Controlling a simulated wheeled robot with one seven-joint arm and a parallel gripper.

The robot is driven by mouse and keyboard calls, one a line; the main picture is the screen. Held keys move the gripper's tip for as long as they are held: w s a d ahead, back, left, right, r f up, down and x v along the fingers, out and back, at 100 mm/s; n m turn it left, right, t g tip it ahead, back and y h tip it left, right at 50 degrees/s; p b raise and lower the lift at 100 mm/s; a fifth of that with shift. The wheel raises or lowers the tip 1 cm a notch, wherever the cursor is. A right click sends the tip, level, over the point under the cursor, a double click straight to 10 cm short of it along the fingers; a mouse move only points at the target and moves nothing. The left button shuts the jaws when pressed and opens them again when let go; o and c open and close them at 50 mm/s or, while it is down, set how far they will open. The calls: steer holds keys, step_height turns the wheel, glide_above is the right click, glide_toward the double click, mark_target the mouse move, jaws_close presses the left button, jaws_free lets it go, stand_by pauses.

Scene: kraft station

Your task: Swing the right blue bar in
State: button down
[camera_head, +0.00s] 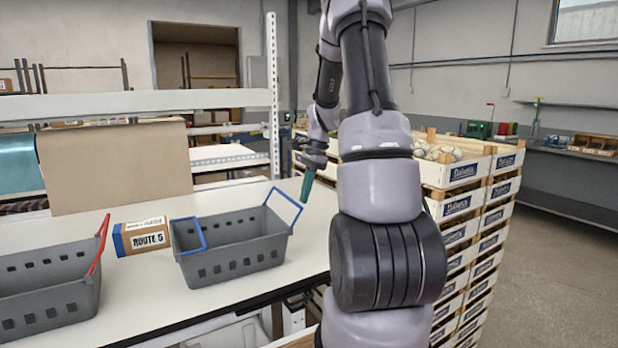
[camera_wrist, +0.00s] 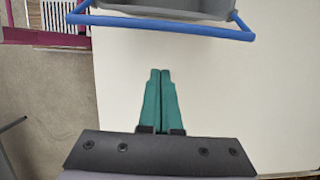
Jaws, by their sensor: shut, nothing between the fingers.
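A grey crate (camera_head: 236,258) with blue bars stands on the white table. Its right blue bar (camera_head: 287,204) stands up and leans outward over the crate's right end. Its left blue bar (camera_head: 188,234) lies inward over the left end. My gripper (camera_head: 305,199) has green fingers and is just right of the right bar, pointing down. In the wrist view the fingers (camera_wrist: 159,72) are together and empty. There the right blue bar (camera_wrist: 160,27) runs across the top, apart from the fingertips, with part of the crate (camera_wrist: 185,14) behind it.
A "ROUTE 5" box (camera_head: 142,237) sits left of the crate. Another grey crate (camera_head: 48,290) with a red bar (camera_head: 99,244) is farther left. Stacked wooden crates (camera_head: 468,200) stand right of the table. Bare tabletop (camera_wrist: 225,100) lies around the fingers.

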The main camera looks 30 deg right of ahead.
mark_target(287, 197)
steer(key=shift+a+r, duration=0.25)
steer(key=shift+a, duration=0.35)
steer(key=shift+a+r, duration=0.25)
steer(key=shift+a, duration=0.35)
steer(key=shift+a+r, duration=0.25)
steer(key=shift+a, duration=0.35)
steer(key=shift+w+a, duration=0.1)
steer(key=shift+a+r+h, duration=0.15)
steer(key=shift+r+h, duration=0.05)
steer(key=shift+h, duration=0.3)
